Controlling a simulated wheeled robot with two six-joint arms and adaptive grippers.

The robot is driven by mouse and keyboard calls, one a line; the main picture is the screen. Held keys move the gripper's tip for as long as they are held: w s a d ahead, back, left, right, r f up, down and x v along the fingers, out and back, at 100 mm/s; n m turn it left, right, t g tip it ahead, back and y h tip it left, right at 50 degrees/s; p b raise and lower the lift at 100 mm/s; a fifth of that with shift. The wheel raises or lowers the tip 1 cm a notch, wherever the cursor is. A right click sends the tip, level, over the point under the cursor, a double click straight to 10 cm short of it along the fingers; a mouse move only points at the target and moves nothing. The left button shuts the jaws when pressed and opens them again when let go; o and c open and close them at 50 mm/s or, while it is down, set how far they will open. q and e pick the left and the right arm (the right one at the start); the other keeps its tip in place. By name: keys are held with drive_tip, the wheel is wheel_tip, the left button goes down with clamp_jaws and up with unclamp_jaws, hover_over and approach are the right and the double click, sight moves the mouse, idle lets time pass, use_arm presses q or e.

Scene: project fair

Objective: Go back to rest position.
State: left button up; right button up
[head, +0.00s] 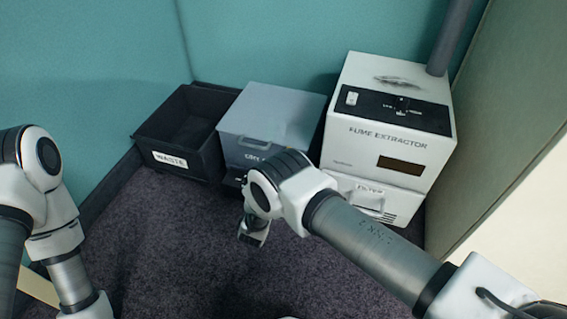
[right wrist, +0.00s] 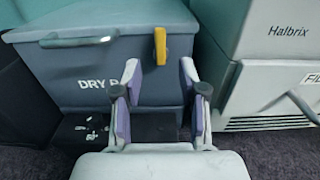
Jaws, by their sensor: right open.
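My right gripper (head: 253,236) hangs at the end of my right arm in the head view, over the carpet in front of the grey box. In the right wrist view its two fingers (right wrist: 158,100) are apart with nothing between them. Beyond them is the grey dry box (right wrist: 85,75), with a yellow piece (right wrist: 160,46) on its front near the lid's edge. My left arm shows at the left of the head view, but its gripper is out of the picture.
A black waste bin (head: 195,160) stands left of the grey box (head: 285,110). A white fume extractor (head: 350,150) stands to its right, with a filter drawer (head: 352,198) below. Dark carpet (head: 170,250) is clear in front. Teal panels close the back; a pale panel stands right.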

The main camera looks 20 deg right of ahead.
drive_tip(key=shift+s, duration=0.15)
idle(0.3)
drive_tip(key=s+d+f+m+g+p, duration=0.1)
drive_tip(key=s+d+f+m+g, duration=0.15)
drive_tip(key=s+d+g, duration=0.35)
drive_tip(key=s+d+f+m+g, duration=0.2)
drive_tip(key=s+d+f+g, duration=0.15)
drive_tip(key=s, duration=0.35)
drive_tip(key=s+d+f+m+g+p, duration=0.1)
drive_tip(key=s+d+f+m+g, duration=0.1)
drive_tip(key=s+d+f+g, duration=0.35)
drive_tip(key=s+a+r+m+g+y+p, duration=0.1)
drive_tip(key=s+a+m+g+y, duration=0.2)
drive_tip(key=s, duration=0.5)
drive_tip(key=s+a+r+m+g+y+p, duration=0.1)
drive_tip(key=s+m+y, duration=0.3)
drive_tip(key=s, duration=0.5)
drive_tip(key=s+a+r+m+y, duration=0.4)
drive_tip(key=s+a+r+m, duration=0.1)
drive_tip(key=m, duration=0.4)
drive_tip(key=d+r+m+t+p, duration=0.1)
drive_tip(key=r+m+t+p, duration=0.1)
drive_tip(key=r+p, duration=1.8)
drive_tip(key=w+d+r+m+t+h+p, duration=0.1)
drive_tip(key=r+m+p, duration=0.4)
drive_tip(key=r+p, duration=1.4)
wheel_tip(320, 180, up, 4)
drive_tip(key=shift+d+r+t+p, duration=0.1)
drive_tip(key=shift+d+t+p, duration=0.35)
drive_tip(key=shift+d, duration=0.2)
